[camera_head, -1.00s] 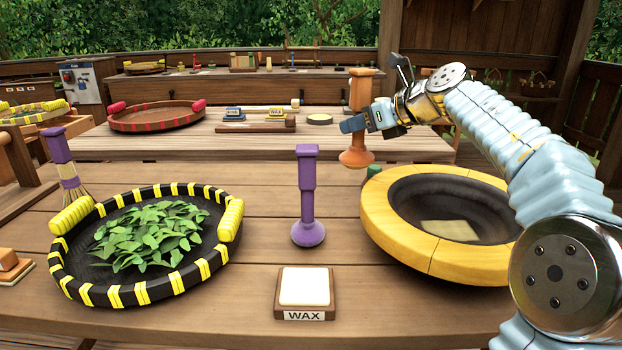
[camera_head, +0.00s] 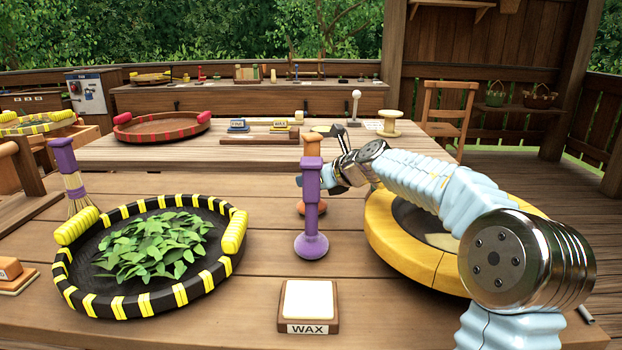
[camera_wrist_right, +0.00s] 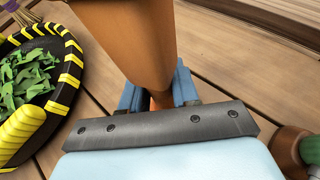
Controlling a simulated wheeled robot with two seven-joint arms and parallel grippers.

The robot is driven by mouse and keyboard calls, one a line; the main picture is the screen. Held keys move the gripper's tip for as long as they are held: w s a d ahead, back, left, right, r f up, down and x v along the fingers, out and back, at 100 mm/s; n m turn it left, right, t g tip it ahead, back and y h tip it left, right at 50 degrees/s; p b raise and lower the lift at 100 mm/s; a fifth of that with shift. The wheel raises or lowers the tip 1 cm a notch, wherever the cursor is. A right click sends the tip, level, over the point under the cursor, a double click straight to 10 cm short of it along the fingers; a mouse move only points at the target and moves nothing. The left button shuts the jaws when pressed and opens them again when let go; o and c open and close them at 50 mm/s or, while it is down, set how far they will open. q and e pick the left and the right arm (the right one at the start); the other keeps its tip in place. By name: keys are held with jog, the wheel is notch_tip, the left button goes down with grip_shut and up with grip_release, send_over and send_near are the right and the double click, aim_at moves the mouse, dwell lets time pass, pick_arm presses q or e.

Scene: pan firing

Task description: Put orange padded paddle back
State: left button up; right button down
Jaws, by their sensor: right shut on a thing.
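The orange padded paddle (camera_head: 312,146) is upright behind the purple padded paddle (camera_head: 310,205) in the head view, which hides most of its middle. Its orange base (camera_head: 303,207) shows behind the purple shaft, and I cannot tell whether it touches the table. My right gripper (camera_head: 327,184) is shut on the orange paddle. In the right wrist view the orange shaft (camera_wrist_right: 135,40) rises large between the blue fingers (camera_wrist_right: 155,90). The purple paddle stands upright on the table in front. My left gripper is not in view.
A black-and-yellow tray (camera_head: 140,303) of green leaves lies at left. A yellow-rimmed pan (camera_head: 400,238) lies at right, partly under my right arm. A wax block (camera_head: 308,320) sits at the front. A purple-handled brush (camera_head: 68,170) stands at the left.

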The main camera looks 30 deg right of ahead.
jog(key=c, duration=0.8)
grip_release()
jog(key=shift+f, duration=0.1)
jog(key=shift+c, duration=0.2)
jog(key=shift+s+r, duration=0.1)
jog(key=shift+r, duration=0.1)
jog(key=v, duration=1.1)
jog(key=shift+s, duration=0.4)
jog(key=shift+d, duration=0.1)
